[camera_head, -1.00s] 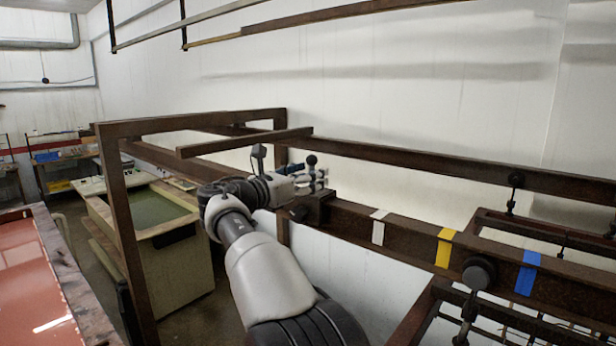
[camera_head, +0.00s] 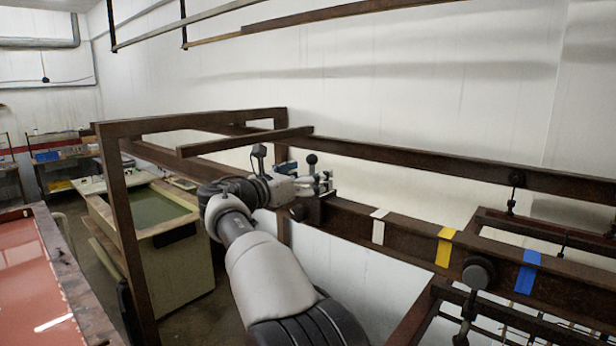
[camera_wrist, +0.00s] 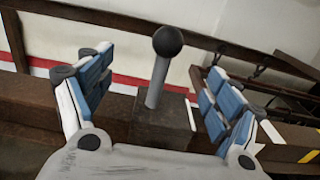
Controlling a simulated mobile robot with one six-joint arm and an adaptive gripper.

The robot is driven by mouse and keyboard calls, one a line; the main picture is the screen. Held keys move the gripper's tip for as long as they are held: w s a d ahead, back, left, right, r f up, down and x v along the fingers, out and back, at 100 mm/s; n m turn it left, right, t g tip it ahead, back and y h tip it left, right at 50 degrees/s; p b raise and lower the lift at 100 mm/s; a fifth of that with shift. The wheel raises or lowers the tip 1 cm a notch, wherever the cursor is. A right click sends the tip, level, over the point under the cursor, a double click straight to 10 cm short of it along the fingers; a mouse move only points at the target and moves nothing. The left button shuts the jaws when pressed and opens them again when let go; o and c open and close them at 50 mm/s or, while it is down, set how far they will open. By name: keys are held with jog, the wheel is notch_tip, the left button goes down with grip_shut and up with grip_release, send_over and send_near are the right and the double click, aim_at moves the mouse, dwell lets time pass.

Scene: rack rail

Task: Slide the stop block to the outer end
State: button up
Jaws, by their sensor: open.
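The stop block (camera_head: 308,213) is a dark brown block on the rusty rail (camera_head: 405,236), at the rail's left part. An upright post with a black ball knob (camera_head: 312,159) rises from it. In the wrist view the block (camera_wrist: 162,125) sits ahead of my gripper (camera_wrist: 158,85), and its grey post and ball (camera_wrist: 167,41) stand between the two blue-padded fingers, with a gap on each side. My gripper (camera_head: 314,183) is open at the block in the head view. The fingers partly hide the post there.
White (camera_head: 378,228), yellow (camera_head: 444,248) and blue (camera_head: 527,272) tape bands mark the rail to the right. A dark round knob (camera_head: 478,273) sticks out of the rail's front. A parallel upper beam (camera_head: 420,165) runs behind. A frame post (camera_head: 130,240) and tank (camera_head: 185,270) stand left.

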jog(key=b+v, duration=0.2)
jog(key=v, duration=0.7)
dwell(0.6)
jog(key=shift+s+a, duration=0.1)
